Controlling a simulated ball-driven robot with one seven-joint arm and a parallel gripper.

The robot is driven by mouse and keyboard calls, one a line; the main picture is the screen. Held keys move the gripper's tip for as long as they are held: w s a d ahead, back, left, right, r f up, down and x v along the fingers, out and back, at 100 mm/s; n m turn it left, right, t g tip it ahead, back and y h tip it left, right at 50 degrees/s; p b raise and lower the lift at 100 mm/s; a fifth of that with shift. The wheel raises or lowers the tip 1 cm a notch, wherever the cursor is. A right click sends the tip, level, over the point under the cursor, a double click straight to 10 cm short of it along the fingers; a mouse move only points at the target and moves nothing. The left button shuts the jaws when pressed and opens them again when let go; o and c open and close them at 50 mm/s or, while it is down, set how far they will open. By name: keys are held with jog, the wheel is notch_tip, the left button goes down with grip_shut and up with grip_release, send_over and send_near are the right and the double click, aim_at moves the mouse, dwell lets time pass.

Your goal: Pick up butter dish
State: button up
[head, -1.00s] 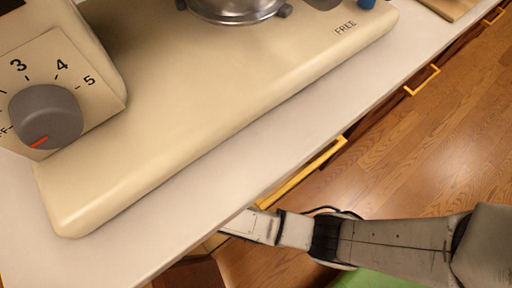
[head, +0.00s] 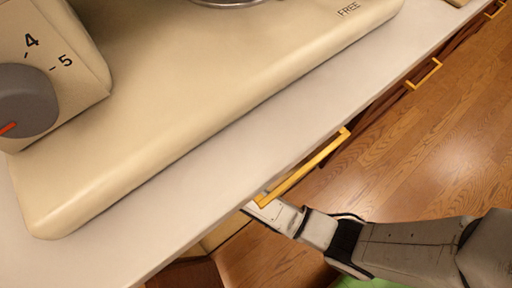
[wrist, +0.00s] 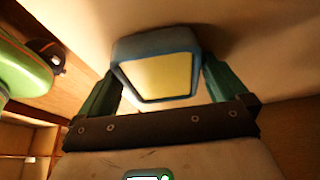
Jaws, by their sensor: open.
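In the wrist view, a dish with a blue rim and a yellow face (wrist: 160,76), which looks like the butter dish, sits straight ahead on a pale surface. My gripper (wrist: 160,68) is open, with one green finger on each side of the dish. The right finger is close to its side; I cannot tell whether either finger touches it. In the head view my gripper and the dish are hidden below the counter edge, where my arm reaches in.
A green rounded object (wrist: 22,72) with a dark knob is at the left of the wrist view, by wooden boards. In the head view, a cream appliance (head: 190,100) with a dial stands on the white counter (head: 240,155). A yellow handle (head: 302,168) juts out just above my arm.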

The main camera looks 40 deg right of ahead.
jog(key=shift+c, duration=0.4)
jog(key=c, duration=1)
jog(key=shift+r, duration=0.15)
